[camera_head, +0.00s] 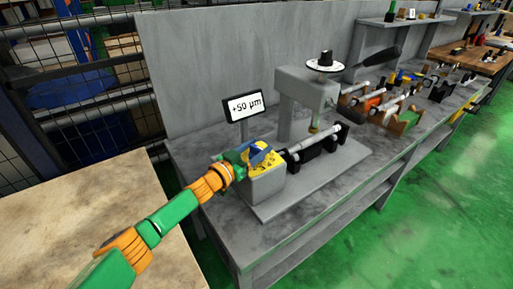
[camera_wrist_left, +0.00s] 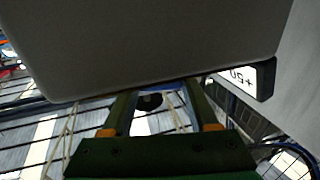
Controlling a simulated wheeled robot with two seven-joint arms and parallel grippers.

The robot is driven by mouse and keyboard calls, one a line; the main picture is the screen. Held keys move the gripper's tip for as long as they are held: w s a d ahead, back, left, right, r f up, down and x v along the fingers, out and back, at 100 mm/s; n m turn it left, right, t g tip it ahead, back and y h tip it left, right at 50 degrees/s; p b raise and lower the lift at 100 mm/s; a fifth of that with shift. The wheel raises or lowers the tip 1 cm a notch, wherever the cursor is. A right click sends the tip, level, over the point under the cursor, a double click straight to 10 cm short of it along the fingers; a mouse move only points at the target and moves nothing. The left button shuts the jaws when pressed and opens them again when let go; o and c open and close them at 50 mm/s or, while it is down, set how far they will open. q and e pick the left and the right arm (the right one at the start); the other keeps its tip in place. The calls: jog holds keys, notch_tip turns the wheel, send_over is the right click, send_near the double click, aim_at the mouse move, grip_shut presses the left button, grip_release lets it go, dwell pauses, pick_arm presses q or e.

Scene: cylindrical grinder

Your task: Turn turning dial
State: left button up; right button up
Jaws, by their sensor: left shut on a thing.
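A grey grinder (camera_head: 283,200) stands on the bench in the head view. A white dial disc with a black knob (camera_head: 326,62) sits on top of its column, apart from my gripper. My left gripper (camera_head: 258,156) is at the near grey block, by a yellow part (camera_head: 268,165) on it. In the left wrist view, its fingers reach under a large grey surface (camera_wrist_left: 150,45). A dark round knob (camera_wrist_left: 149,101) shows between them, and the gripper is shut on it. The contact is partly hidden. My right gripper is not in view.
A display (camera_head: 244,105) reading "+50 µm" stands just behind my left gripper. A metal shaft (camera_head: 316,140) lies across black supports to the right. Racks of parts (camera_head: 385,105) fill the bench farther right. A bare wooden table (camera_head: 95,200) is at the left.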

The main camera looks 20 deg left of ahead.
pick_arm(q)
jog(key=o, duration=1.4)
jog(key=shift+f, duration=0.1)
jog(key=v, duration=0.7)
